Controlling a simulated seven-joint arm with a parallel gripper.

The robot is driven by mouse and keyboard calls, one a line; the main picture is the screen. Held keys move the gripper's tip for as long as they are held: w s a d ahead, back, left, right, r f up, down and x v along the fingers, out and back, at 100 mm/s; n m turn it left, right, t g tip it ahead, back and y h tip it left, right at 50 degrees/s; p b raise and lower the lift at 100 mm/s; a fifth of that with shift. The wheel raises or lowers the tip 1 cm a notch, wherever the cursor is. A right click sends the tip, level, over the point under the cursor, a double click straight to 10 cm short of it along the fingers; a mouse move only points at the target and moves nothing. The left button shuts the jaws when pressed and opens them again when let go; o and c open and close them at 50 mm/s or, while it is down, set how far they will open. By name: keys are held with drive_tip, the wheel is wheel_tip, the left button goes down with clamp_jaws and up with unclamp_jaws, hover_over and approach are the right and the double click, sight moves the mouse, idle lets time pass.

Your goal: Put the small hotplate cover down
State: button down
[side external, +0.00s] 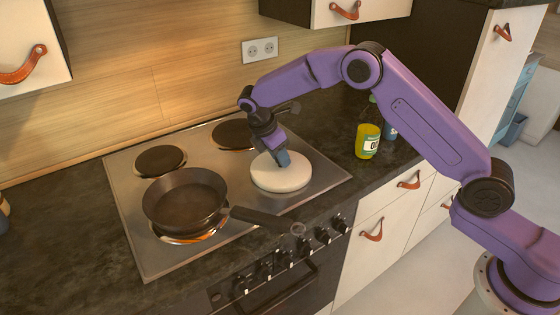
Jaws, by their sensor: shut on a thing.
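The small hotplate cover (282,181) is a round, cream-white disc at the right front of the steel stove top. My gripper (281,161) points down at the middle of the cover and is shut on it; the fingertips hide the part they grip. The cover looks level and sits over the right front hotplate position, hiding whatever is beneath it. I cannot tell whether its underside touches the stove or is slightly above it.
A dark frying pan (185,200) stands on the front left hotplate, which glows orange; its handle (262,219) reaches right, in front of the cover. Two bare hotplates (160,160) (233,134) lie behind. A yellow container (368,141) and bottles stand on the counter to the right.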

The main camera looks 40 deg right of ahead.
drive_tip(key=shift+r, duration=0.45)
wheel_tip(320, 180, up, 2)
drive_tip(key=shift+r, duration=0.1)
drive_tip(key=s+d+r, duration=0.3)
drive_tip(key=s+r, duration=0.7)
drive_tip(key=s, duration=0.3)
drive_tip(key=w+d+f+n+t, duration=0.1)
drive_tip(key=w+d+f+n, duration=0.2)
drive_tip(key=w, duration=0.4)
drive_tip(key=w+d+f+n+t, duration=0.1)
drive_tip(key=w+d+f+n, duration=0.2)
drive_tip(key=w, duration=0.5)
drive_tip(key=w+d+f+n+t+y, duration=0.1)
drive_tip(key=w+d+f+n, duration=0.1)
drive_tip(key=w, duration=0.5)
drive_tip(key=shift+w+d+f+n, duration=0.2)
drive_tip(key=shift+d+f, duration=0.25)
drive_tip(key=shift+d, duration=0.1)
drive_tip(key=shift+w+d+f+n, duration=0.2)
drive_tip(key=shift+d+f, duration=0.25)
drive_tip(key=shift+d, duration=0.1)
drive_tip(key=shift+w+d, duration=0.15)
drive_tip(key=shift+d, duration=0.2)
drive_tip(key=d, duration=1.7)
drive_tip(key=shift+d+f, duration=0.15)
drive_tip(key=shift+d, duration=0.15)
drive_tip(key=shift+f, duration=1.65)
